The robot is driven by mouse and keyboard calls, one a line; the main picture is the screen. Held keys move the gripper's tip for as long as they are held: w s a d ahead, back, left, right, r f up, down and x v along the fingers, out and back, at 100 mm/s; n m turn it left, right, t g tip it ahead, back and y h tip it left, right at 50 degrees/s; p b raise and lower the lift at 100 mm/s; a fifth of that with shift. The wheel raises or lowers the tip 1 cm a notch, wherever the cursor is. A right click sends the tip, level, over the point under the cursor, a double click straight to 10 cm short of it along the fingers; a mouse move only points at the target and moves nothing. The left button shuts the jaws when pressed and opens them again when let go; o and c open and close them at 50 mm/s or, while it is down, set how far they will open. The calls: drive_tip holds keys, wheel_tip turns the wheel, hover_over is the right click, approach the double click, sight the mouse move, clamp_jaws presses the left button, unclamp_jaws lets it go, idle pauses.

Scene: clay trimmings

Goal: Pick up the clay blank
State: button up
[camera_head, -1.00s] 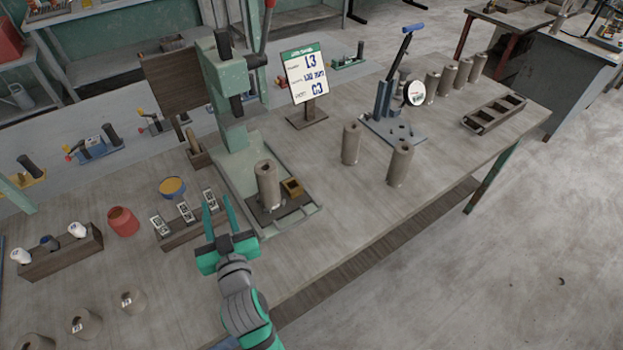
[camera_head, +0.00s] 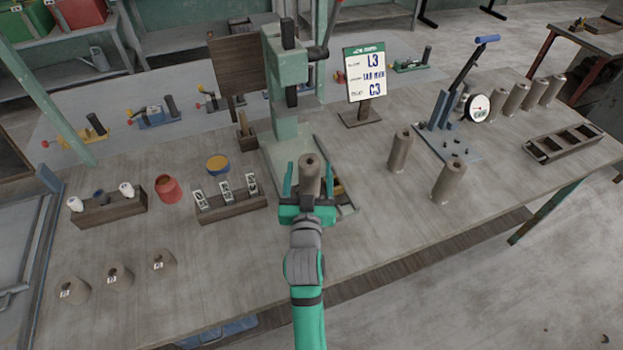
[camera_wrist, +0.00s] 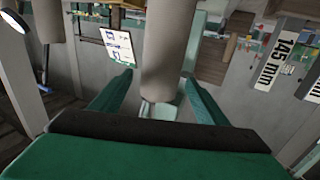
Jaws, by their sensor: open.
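A tall grey-brown clay cylinder with a hole in its top, the clay blank (camera_head: 309,172), stands upright on the base of the green press (camera_head: 284,110). My gripper (camera_head: 309,185) is open, with one green finger on each side of the blank in the head view. In the wrist view the blank (camera_wrist: 168,45) rises between the two spread fingers (camera_wrist: 150,92). I cannot tell whether either finger touches it. The blank's lower part is hidden behind my gripper in the head view.
Two similar clay cylinders (camera_head: 400,150) (camera_head: 448,182) stand to the right, near a blue lever tool (camera_head: 455,100). A sign (camera_head: 364,75) stands behind. A wooden rack with labelled blocks (camera_head: 232,208) is close on the left.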

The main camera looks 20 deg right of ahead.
sight(310, 155)
drive_tip(key=shift+x, duration=3.1)
drive_tip(key=shift+r, duration=0.15)
drive_tip(key=shift+c, duration=0.5)
drive_tip(key=shift+d, duration=0.1)
drive_tip(key=c, duration=1.5)
drive_tip(key=shift+s, duration=0.15)
clamp_jaws()
drive_tip(key=shift+r, duration=0.15)
